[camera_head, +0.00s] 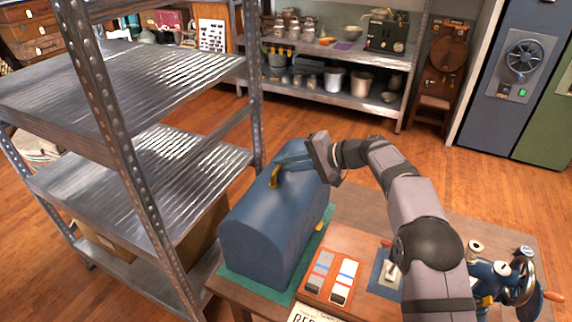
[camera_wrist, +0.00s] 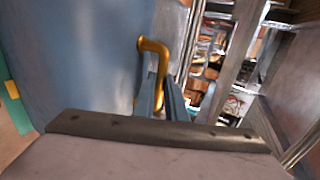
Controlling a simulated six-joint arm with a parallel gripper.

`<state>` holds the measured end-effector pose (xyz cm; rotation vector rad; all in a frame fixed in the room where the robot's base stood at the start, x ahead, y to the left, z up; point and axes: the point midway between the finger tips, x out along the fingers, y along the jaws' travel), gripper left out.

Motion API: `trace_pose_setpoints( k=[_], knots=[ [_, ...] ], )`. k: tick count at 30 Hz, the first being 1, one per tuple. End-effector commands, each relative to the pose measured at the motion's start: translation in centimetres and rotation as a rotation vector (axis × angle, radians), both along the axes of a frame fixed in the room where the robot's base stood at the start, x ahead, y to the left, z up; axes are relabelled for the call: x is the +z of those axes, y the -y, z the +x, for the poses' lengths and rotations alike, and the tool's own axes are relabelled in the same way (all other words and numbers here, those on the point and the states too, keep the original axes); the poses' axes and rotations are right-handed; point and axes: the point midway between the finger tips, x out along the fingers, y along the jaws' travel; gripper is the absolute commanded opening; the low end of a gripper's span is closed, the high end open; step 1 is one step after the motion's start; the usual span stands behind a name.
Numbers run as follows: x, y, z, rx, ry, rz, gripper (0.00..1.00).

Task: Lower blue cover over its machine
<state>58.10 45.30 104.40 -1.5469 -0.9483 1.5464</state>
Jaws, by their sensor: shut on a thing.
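The blue cover (camera_head: 265,230) is a tall box with a rounded top and a brass handle (camera_head: 274,178). It is at the left end of the wooden table, over a green mat (camera_head: 240,285); I cannot tell whether its lower edge touches the mat. My gripper (camera_head: 281,167) is shut on the handle at the cover's top. The wrist view shows the handle (camera_wrist: 152,46) at my gripper's fingers (camera_wrist: 165,92), beside the cover's blue side (camera_wrist: 85,55). A blue machine (camera_head: 487,280) with a handwheel stands at the table's right end. Whatever is under the cover is hidden.
A metal shelf rack (camera_head: 120,130) stands close on the cover's left. A board with colour swatches (camera_head: 333,278) and a small blue plate (camera_head: 384,276) lie on the table between cover and machine. Shelves with pots (camera_head: 335,82) and a blue cabinet (camera_head: 515,75) stand behind.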

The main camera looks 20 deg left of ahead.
Motion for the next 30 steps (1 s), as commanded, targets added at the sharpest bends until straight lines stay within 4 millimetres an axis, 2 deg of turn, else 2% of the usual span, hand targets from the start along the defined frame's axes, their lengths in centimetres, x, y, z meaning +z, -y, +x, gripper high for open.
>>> trace_pose_setpoints(
  k=[1, 30],
  knots=[
    [1.3, -0.1, 0.1, -0.001, 0.007, 0.008, 0.00],
    [8.6, -0.1, 0.0, -0.001, 0.005, 0.007, 0.00]
  ],
)
